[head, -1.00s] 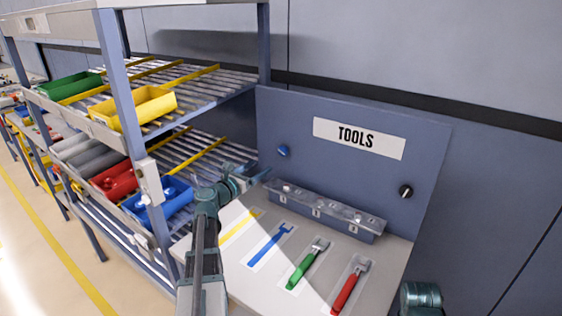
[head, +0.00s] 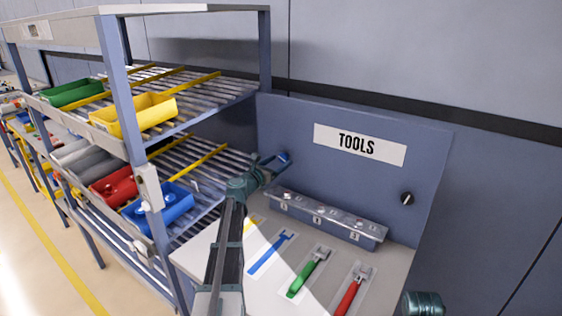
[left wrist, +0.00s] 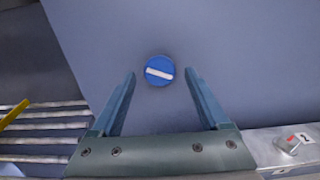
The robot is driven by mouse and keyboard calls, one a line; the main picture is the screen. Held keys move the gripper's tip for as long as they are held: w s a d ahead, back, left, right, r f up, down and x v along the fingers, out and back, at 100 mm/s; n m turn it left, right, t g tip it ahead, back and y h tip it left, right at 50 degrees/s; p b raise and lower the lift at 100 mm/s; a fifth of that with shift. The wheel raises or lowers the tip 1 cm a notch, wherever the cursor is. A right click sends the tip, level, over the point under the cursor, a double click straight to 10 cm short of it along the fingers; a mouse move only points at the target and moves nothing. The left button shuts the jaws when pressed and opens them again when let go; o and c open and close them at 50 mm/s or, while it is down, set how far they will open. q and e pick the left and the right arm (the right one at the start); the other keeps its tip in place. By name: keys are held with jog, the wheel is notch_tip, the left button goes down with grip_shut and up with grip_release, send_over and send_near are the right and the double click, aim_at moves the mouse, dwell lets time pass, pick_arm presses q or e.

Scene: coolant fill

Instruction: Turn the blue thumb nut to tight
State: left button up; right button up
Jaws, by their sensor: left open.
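The blue thumb nut (left wrist: 160,71) is on the upright tool panel, with a white bar across its face that tilts slightly down to the right in the left wrist view. In the head view the blue thumb nut (head: 284,157) shows just past my left gripper's tips. My left gripper (head: 276,163) is open and points at the panel. In the left wrist view its two fingers (left wrist: 163,82) stand on either side of the nut, with nothing held between them. I cannot tell how far the tips are from the panel.
A black knob (head: 407,199) is on the panel's right side, under the TOOLS sign (head: 360,144). A grey rail box (head: 325,219) lies along the panel's foot. Blue, green (head: 310,272) and red tools lie on the bench. A shelf rack with bins (head: 160,212) stands left.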

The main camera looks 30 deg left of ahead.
pick_arm(q)
jog(key=shift+w, duration=0.9)
grip_shut()
